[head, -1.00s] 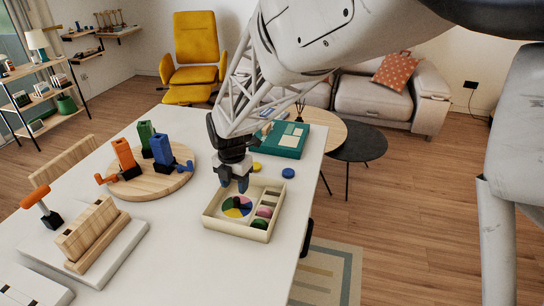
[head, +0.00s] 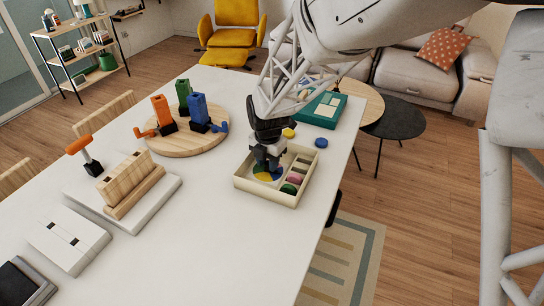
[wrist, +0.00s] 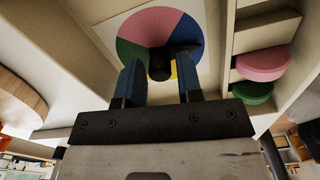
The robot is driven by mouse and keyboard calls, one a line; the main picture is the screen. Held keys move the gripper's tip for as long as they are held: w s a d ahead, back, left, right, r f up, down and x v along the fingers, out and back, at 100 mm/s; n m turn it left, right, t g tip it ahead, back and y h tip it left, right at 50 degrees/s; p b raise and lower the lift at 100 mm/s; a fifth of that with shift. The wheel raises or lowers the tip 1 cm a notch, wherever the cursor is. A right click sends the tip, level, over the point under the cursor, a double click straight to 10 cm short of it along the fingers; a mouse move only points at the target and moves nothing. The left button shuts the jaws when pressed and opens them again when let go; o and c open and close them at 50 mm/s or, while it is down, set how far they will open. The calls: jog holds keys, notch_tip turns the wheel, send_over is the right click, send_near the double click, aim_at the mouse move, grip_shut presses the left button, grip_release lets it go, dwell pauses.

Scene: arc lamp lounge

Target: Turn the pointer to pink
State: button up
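The dial (wrist: 135,38) is a disc with green, pink, blue and yellow sectors on a white card. In the wrist view pink is at the top, green left, blue right and yellow below. The black pointer (wrist: 160,66) has a round knob near the middle and a dark bar that appears to lie to the right over blue. My gripper (wrist: 160,84) is open, with one blue-padded finger on either side of the knob and no clear contact. In the head view my gripper (head: 266,166) is low over the dial (head: 262,174) and hides much of it.
The dial sits in a cream tray (head: 270,195) whose right compartments hold pink and green discs (head: 295,180). Yellow and blue discs (head: 321,142) and a teal box (head: 322,110) lie behind it. A round wooden board (head: 185,145) with coloured blocks stands to the left.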

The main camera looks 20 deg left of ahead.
grip_shut()
